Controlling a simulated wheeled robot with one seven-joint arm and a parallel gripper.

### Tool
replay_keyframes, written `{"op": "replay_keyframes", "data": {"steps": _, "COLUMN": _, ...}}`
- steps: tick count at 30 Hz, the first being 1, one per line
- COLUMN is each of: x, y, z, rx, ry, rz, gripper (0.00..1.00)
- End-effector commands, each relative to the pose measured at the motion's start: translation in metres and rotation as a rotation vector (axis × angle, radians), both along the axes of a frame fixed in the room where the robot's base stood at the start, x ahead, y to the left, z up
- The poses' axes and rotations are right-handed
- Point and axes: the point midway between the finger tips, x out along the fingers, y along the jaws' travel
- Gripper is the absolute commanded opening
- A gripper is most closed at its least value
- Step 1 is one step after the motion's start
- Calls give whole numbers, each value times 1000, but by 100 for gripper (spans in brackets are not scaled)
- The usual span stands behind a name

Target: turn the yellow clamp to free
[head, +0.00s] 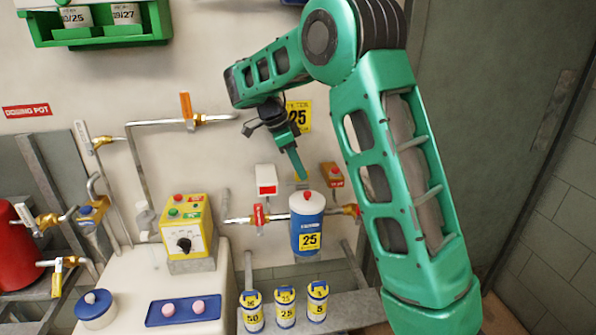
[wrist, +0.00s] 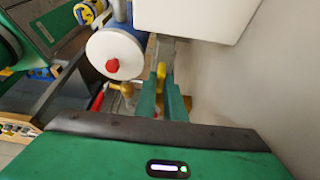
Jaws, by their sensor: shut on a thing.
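The yellow clamp (wrist: 161,74) shows between the fingertips of my gripper (wrist: 162,88) in the wrist view, beside the filter housing with its white lid and red knob (wrist: 108,52). In the head view only a small bit of the yellow clamp (head: 301,175) shows, behind the lid of the blue filter housing (head: 308,232) labelled 25. My gripper (head: 299,171) points down there from the upper left. Its fingers are shut on the clamp. The clamp's far part and its pivot are hidden by the fingers and the housing.
Red-handled valves (head: 259,216) flank the housing on its pipe. A white box (head: 266,180) and an orange box (head: 332,175) are on the wall close to my gripper. Several blue cartridges (head: 285,308) stand on the ledge below. A yellow control box (head: 187,232) is at left.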

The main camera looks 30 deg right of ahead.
Motion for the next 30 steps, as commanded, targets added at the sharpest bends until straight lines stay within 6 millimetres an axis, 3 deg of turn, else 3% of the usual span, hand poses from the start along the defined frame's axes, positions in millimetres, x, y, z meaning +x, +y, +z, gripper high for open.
{"op": "replay_keyframes", "data": {"steps": 14, "x": 5, "y": 2, "z": 3, "rx": 0, "ry": -13, "rz": -4, "gripper": 0}}
{"op": "replay_keyframes", "data": {"steps": 15, "x": 5, "y": 2, "z": 3, "rx": 0, "ry": -13, "rz": -4, "gripper": 16}}
{"op": "replay_keyframes", "data": {"steps": 17, "x": 4, "y": 2, "z": 2, "rx": 1, "ry": -12, "rz": -5, "gripper": 28}}
{"op": "replay_keyframes", "data": {"steps": 30, "x": 3, "y": 4, "z": 9, "rx": -2, "ry": -6, "rz": -9, "gripper": 28}}
